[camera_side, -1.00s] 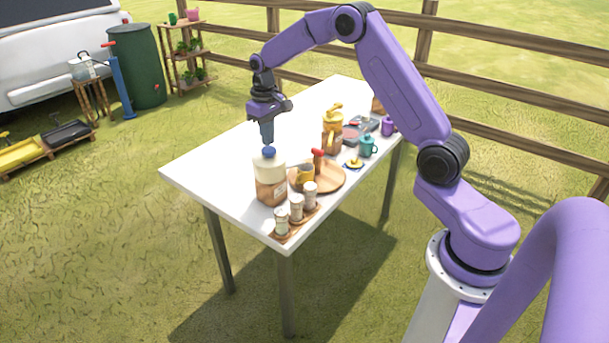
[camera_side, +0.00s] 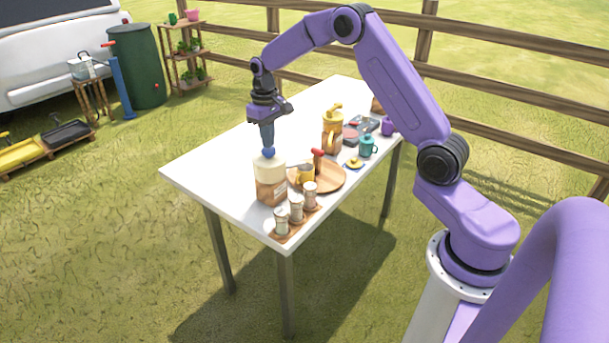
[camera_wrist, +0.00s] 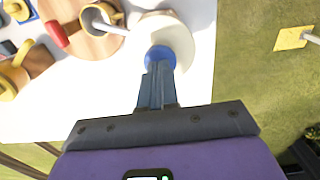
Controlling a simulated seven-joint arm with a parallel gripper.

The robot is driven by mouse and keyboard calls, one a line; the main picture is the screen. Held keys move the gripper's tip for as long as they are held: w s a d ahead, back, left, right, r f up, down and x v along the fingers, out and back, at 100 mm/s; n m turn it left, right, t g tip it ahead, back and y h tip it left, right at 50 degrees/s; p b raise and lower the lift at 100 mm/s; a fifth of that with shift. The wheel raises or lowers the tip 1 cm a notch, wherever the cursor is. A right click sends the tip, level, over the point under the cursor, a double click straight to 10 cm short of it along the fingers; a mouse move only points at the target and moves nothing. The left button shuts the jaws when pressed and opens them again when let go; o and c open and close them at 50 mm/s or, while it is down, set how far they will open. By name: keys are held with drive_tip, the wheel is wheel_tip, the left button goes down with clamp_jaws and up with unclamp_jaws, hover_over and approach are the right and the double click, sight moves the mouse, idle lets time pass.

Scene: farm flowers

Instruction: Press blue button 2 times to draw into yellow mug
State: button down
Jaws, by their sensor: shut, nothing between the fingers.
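A dispenser (camera_side: 271,190) with a brown lower body and cream top stands near the table's front left edge. Its blue button (camera_side: 268,153) sits on top and also shows in the wrist view (camera_wrist: 160,54). My gripper (camera_side: 267,146) is shut, empty and upright over the button. In the wrist view its fingertips (camera_wrist: 158,68) overlap the button's near edge and appear to touch it. The yellow mug (camera_side: 305,175) stands right of the dispenser. In the wrist view a pale spout reaches over the mug (camera_wrist: 100,17); the mug's contents are unclear.
Several shakers (camera_side: 296,207) stand at the front corner. A yellow-topped dispenser (camera_side: 332,130) and a teal mug (camera_side: 367,146) stand farther back. The table's left side is clear.

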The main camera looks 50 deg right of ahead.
drive_tip(key=shift+f, duration=1)
drive_tip(key=shift+r, duration=1.35)
drive_tip(key=shift+f, duration=0.35)
idle(1.7)
drive_tip(key=shift+f, duration=1)
drive_tip(key=shift+r, duration=1.35)
idle(1.2)
